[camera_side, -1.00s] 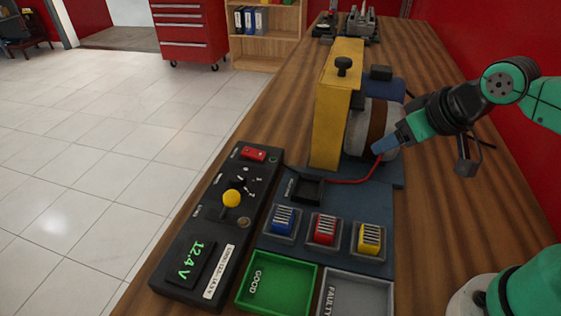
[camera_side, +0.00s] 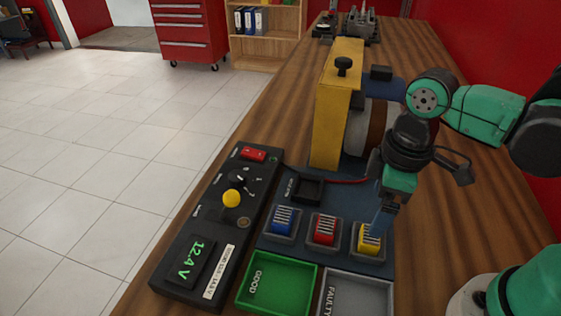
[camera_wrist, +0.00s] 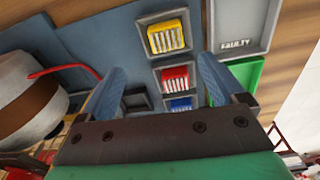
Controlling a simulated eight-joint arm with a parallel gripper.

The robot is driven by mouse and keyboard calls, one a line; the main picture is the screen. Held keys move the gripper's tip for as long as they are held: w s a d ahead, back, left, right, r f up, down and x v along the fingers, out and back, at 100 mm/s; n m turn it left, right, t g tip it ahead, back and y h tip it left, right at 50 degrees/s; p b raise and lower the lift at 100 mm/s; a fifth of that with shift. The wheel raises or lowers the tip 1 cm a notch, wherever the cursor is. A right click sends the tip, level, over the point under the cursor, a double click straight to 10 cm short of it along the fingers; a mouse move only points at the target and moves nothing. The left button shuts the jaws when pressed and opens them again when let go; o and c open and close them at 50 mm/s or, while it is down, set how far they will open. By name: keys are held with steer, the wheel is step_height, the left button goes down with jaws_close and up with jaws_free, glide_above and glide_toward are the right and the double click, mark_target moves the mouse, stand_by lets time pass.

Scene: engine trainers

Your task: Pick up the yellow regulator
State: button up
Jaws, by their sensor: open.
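The yellow regulator (camera_side: 369,239) sits in the rightmost of three holders on the blue mat in the side view. In the wrist view the yellow regulator (camera_wrist: 167,37) lies ahead of the gap between the fingers.
A red regulator (camera_side: 324,229) and a blue regulator (camera_side: 284,219) sit in neighbouring holders. An empty black socket (camera_side: 308,190) lies behind them. The green GOOD tray (camera_side: 277,284) and grey FAULTY tray (camera_side: 357,294) are in front, both empty. A tall yellow housing (camera_side: 333,110) stands behind.

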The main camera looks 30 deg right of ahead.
mark_target(369, 239)
steer(key=shift+s+a+f+n+g, duration=0.25)
steer(key=shift+s+f+n+g, duration=0.05)
steer(key=shift+f+n, duration=0.1)
steer(key=shift+f, duration=2.55)
jaws_close()
steer(key=shift+r, duration=0.1)
